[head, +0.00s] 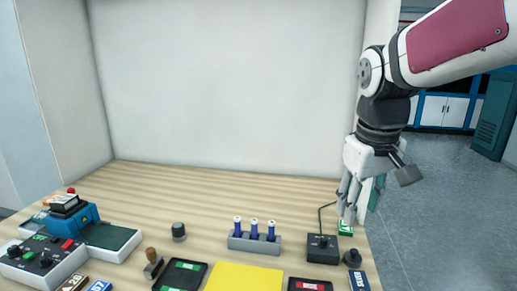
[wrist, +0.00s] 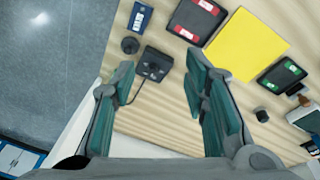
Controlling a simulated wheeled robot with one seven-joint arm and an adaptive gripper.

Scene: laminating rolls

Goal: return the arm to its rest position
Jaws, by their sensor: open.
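My gripper (head: 349,198) hangs from my arm at the right end of the wooden table (head: 210,185), fingers pointing down. In the wrist view its two fingers (wrist: 160,95) stand wide apart with nothing between them. A black control box (head: 322,248) with a cable stands just left of and below the fingertips. It also shows in the wrist view (wrist: 153,65).
A grey rack (head: 254,243) with blue-and-white rolls stands mid-table. A yellow sheet (head: 243,278), stamp pads (head: 180,275) and a wooden-handled stamp (head: 152,264) lie in front. A blue machine (head: 72,220) stands left. A pale wall (head: 225,85) rises behind. Open floor (head: 430,190) lies right.

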